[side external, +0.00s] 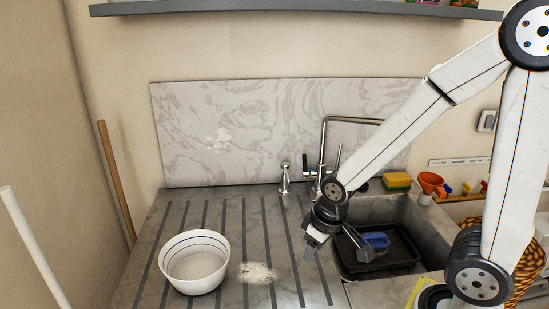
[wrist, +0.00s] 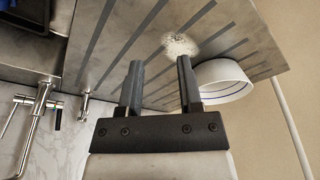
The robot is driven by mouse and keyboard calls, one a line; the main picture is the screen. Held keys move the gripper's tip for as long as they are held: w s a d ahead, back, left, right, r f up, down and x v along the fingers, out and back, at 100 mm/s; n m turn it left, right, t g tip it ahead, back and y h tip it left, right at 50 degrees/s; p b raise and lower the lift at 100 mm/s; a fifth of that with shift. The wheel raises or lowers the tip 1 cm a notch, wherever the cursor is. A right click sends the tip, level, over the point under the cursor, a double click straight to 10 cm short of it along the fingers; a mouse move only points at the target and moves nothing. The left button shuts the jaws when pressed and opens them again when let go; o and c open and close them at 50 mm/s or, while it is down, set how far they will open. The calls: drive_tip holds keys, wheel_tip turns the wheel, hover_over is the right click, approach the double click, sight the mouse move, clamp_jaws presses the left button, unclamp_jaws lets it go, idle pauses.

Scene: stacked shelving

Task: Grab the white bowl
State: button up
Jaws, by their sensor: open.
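The white bowl (side external: 195,263), with dark rings near its rim, stands upright on the striped grey draining board at the lower left of the side view. In the wrist view the bowl (wrist: 224,82) is at the right, partly hidden behind the right finger. My gripper (side external: 312,249) is above the board near the sink's left edge, to the right of the bowl and apart from it. In the wrist view my gripper (wrist: 160,72) shows its two fingers spread with nothing between them.
A sink (side external: 439,243) with a dark tray (side external: 395,262) and a blue item (side external: 376,240) lies to the right. A tall faucet (side external: 322,150) rises behind. A whitish patch (side external: 257,272) marks the board between bowl and gripper. A sponge (side external: 397,181) sits behind the sink.

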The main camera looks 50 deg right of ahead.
drive_tip(key=w+n+t+y, duration=0.2)
drive_tip(key=w+n+t, duration=0.45)
drive_tip(key=w, duration=0.85)
drive_tip(key=shift+w+a+f+n+g+y, duration=0.4)
drive_tip(key=shift+a+f+n+g+y, duration=0.65)
drive_tip(key=shift+a+n+y, duration=1.1)
drive_tip(key=shift+w+a+f+n+g+y, duration=0.5)
drive_tip(key=shift+a+f+n+y, duration=1)
drive_tip(key=shift+a, duration=1.2)
drive_tip(key=shift+w+a+f+n+g+y, duration=0.25)
drive_tip(key=shift+a+f+n+g+y, duration=0.85)
drive_tip(key=shift+a+n+y, duration=1.05)
drive_tip(key=shift+a+f+m+h, duration=0.2)
drive_tip(key=shift+a+m+h, duration=0.05)
drive_tip(key=shift+m+h, duration=0.1)
clamp_jaws()
